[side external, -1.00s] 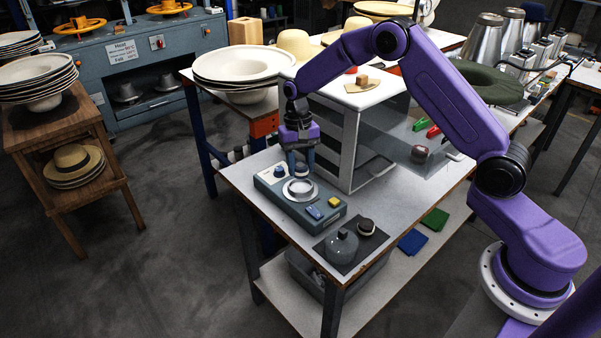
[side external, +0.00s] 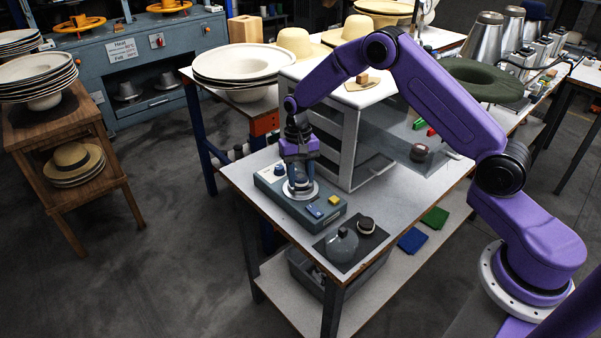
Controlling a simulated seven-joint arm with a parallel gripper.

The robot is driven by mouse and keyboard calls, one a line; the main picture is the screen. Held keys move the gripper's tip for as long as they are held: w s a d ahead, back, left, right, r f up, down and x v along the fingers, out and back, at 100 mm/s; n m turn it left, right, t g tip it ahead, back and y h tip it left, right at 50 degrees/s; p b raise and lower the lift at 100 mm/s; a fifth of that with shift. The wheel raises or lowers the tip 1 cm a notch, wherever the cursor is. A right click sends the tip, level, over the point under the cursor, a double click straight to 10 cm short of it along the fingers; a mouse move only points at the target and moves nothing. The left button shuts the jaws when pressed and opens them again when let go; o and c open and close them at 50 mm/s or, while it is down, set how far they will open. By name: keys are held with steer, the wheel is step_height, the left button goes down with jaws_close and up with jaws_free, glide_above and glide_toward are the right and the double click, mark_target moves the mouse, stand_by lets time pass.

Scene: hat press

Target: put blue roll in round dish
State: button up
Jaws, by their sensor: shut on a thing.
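The round dish (side external: 305,197) is a pale metal ring-like dish set on top of a grey-blue control box (side external: 271,187). My gripper (side external: 299,181) points down directly over the dish, with its fingertips low at or just above it. It is shut on the blue roll, which is small and mostly hidden between the fingers. I cannot tell whether the roll touches the dish. The fingers also cover the far part of the dish.
The box carries a blue knob (side external: 279,169), a blue switch (side external: 314,211) and a yellow button (side external: 334,200). A dark mat (side external: 363,249) with a round grey flask (side external: 342,244) and a small round pad (side external: 365,225) lies in front. A white cabinet (side external: 337,150) stands close behind.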

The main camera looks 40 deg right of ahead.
steer(key=o, duration=1)
steer(key=shift+o, duration=0.2)
step_height(320, 180, up, 13)
steer(key=w, duration=0.2)
steer(key=s+a+r+n, duration=0.4)
steer(key=s+a, duration=0.1)
steer(key=s, duration=0.3)
steer(key=s+r+n+t, duration=0.15)
steer(key=s+n, duration=0.75)
steer(key=s, duration=1.4)
steer(key=s+d+n, duration=0.4)
steer(key=s, duration=0.5)
steer(key=shift+s+f, duration=0.15)
steer(key=shift+f, duration=0.3)
steer(key=shift+d, duration=0.1)
